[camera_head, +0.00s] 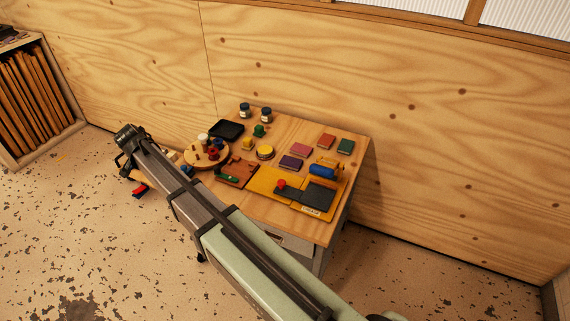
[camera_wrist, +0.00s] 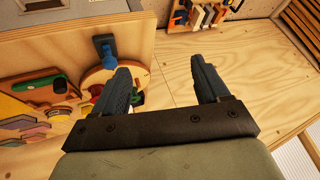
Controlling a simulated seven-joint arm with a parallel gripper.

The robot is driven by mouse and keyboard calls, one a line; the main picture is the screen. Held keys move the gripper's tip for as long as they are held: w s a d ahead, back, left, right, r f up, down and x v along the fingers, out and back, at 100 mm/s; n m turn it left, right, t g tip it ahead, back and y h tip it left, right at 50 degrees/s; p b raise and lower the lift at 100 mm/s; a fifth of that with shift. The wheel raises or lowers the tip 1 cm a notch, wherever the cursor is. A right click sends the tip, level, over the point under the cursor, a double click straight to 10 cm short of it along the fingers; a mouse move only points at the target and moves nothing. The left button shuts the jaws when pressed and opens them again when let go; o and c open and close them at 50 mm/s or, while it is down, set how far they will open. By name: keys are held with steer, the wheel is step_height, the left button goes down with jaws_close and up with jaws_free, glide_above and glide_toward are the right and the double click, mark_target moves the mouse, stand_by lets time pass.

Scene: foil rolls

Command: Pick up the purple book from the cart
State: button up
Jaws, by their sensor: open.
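The purple book (camera_head: 291,162) lies flat on the top of the wooden cart (camera_head: 275,212) in the head view, among other small books. It sits just behind the yellow board and in front of the pink book (camera_head: 301,150). My gripper (camera_wrist: 163,86) is open and empty in the wrist view, its two dark fingers wide apart. In the head view my arm reaches past the cart's left side, so the gripper end is well left of the purple book.
A red book (camera_head: 326,141) and a green book (camera_head: 345,146) lie right of it. A blue roller (camera_head: 322,171) and yellow board (camera_head: 262,181) are in front. A round wooden tray (camera_head: 194,160) and jars stand left. A plywood wall is behind; a shelf (camera_head: 38,95) stands far left.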

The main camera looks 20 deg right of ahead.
steer(key=w+d+m+g+h, duration=0.2)
steer(key=d+m, duration=0.8)
steer(key=d, duration=1.5)
steer(key=m+g+y, duration=0.2)
steer(key=m+g, duration=0.3)
steer(key=m, duration=0.5)
glide_above(291, 161)
steer(key=f, duration=0.7)
steer(key=shift+a, duration=0.3)
steer(key=shift+d+f, duration=0.15)
steer(key=shift+f, duration=1.15)
steer(key=shift+d+f, duration=0.1)
steer(key=shift+f, duration=1.15)
steer(key=shift+c, duration=0.2)
steer(key=c, duration=0.8)
